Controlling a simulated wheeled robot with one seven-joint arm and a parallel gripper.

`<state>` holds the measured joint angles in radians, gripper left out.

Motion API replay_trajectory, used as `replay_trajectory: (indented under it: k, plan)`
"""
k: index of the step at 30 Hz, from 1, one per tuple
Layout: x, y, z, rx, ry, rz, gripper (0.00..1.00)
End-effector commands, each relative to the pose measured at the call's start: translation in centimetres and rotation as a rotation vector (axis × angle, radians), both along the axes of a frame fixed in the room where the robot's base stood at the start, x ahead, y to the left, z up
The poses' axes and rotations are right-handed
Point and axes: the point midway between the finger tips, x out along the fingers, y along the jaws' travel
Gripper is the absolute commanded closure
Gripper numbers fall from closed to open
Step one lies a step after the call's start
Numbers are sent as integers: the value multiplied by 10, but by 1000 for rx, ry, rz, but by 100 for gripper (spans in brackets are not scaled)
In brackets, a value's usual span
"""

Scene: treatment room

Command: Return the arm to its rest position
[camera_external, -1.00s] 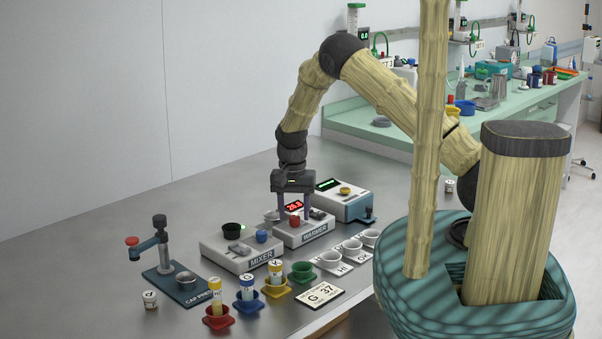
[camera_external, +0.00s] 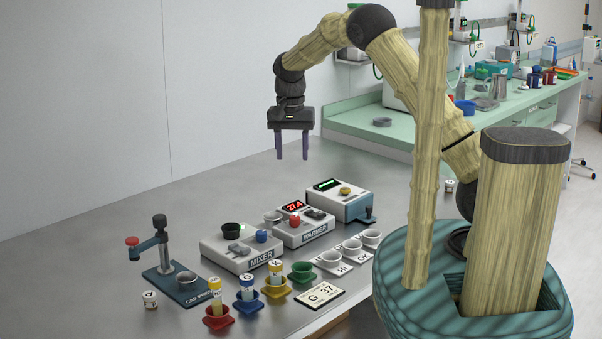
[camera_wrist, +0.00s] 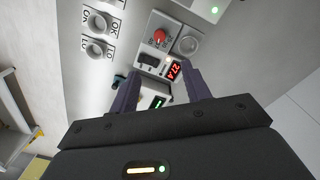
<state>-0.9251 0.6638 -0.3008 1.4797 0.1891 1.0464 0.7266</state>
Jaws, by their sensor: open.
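My gripper (camera_external: 292,158) hangs in the air above the back of the grey table, pointing down, with its two purple fingers apart and nothing between them. My arm arches up and over from the right. Below and to the right of the gripper stands the warmer (camera_external: 304,236), with a red knob and a lit red display. In the wrist view, my gripper's fingers (camera_wrist: 158,90) show apart, with the warmer (camera_wrist: 150,62) and its red knob beyond them.
On the table stand the mixer (camera_external: 240,252), a white-and-blue device (camera_external: 340,207), a cap press (camera_external: 178,283), several coloured cups holding vials, white cups (camera_external: 352,247) and a card (camera_external: 319,295). A green counter (camera_external: 350,120) is behind. The air around the gripper is clear.

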Motion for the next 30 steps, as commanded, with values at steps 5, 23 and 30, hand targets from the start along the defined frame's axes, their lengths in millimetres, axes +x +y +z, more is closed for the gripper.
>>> replay_trajectory:
  k: [5,23,30]
  plan:
    - [0,0,1,0,0,0,52]
    - [16,-74,7,31,-15,-15,52]
    - [7,-192,11,66,-69,6,52]
